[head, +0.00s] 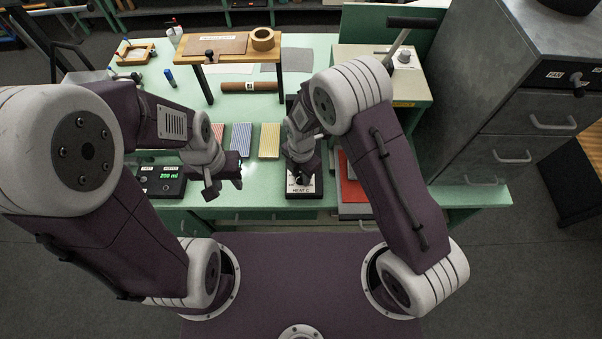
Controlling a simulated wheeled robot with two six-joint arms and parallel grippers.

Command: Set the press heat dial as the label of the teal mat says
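A black unit with a white plate lettered "HEAT" (303,190) stands at the front edge of the green table. My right gripper (303,179) points down over this plate. Its fingers and the arm cover the spot where a dial would be, so I cannot tell the dial's setting or whether the fingers touch it. My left gripper (224,186) hangs near the table's front edge, left of the unit, with its fingers apart and nothing seen between them. I cannot make out a teal mat or its label. Striped mats in blue (240,138) and yellow (269,140) lie behind the grippers.
A black box with green displays (161,181) sits at the front left. A red item (351,190) lies right of the heat unit. A wooden stand (225,44) with a tape roll (262,39) is at the back. A grey drawer cabinet (515,125) stands at right.

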